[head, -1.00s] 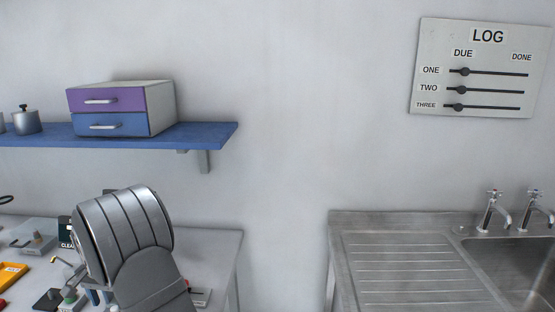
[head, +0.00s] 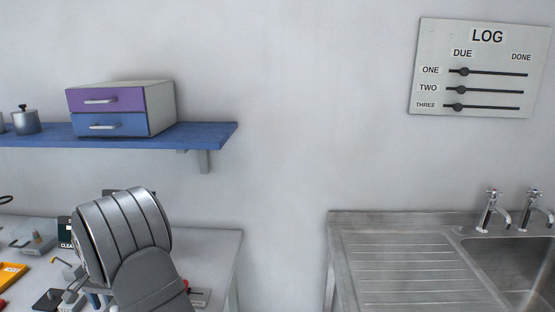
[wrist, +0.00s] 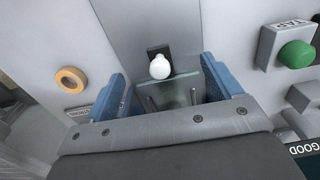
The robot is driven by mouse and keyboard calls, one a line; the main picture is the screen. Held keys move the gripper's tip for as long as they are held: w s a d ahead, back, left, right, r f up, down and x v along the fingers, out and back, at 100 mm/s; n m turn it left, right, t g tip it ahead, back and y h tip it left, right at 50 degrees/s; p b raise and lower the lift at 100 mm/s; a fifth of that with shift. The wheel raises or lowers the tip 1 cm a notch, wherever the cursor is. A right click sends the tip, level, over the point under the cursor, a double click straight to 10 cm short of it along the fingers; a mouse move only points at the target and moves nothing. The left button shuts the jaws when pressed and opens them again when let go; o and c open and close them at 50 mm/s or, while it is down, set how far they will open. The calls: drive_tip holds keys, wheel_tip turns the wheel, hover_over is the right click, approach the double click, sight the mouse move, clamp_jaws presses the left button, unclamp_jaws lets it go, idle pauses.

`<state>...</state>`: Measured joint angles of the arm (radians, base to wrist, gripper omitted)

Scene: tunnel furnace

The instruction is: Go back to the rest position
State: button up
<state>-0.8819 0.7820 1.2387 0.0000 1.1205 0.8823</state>
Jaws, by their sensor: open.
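My gripper (wrist: 163,76) shows in the wrist view with its two blue fingers apart. A white rounded knob (wrist: 159,67) on a dark slot lies between the fingertips in that picture. A clear glass-like plate (wrist: 178,93) shows just below the knob, between the fingers. I cannot tell whether either finger touches them. In the head view my grey arm stands over the bench at the lower left and hides most of the gripper.
A green button (wrist: 296,54) labelled TAP and an orange ring (wrist: 71,79) flank the gripper. In the head view, a blue shelf (head: 210,134) holds a drawer box (head: 160,108) above the bench (head: 218,250). A sink unit (head: 395,218) stands right, past a gap.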

drive_tip(key=f, duration=0.1)
drive_tip(key=s+f, duration=0.1)
drive_tip(key=shift+f, duration=0.35)
drive_tip(key=shift+s, duration=0.35)
drive_tip(key=shift+w, duration=0.25)
drive_tip(key=shift+w+r, duration=0.6)
drive_tip(key=shift+w, duration=0.1)
wheel_tip(320, 180, up, 6)
drive_tip(key=shift+s+f, duration=0.1)
drive_tip(key=shift+f, duration=0.1)
wheel_tip(320, 180, down, 7)
drive_tip(key=shift+f, duration=0.1)
drive_tip(key=s, duration=0.4)
drive_tip(key=s+r, duration=0.1)
drive_tip(key=s, duration=0.7)
drive_tip(key=shift+s+r, duration=0.2)
drive_tip(key=shift+s, duration=0.2)
drive_tip(key=shift+r, duration=0.55)
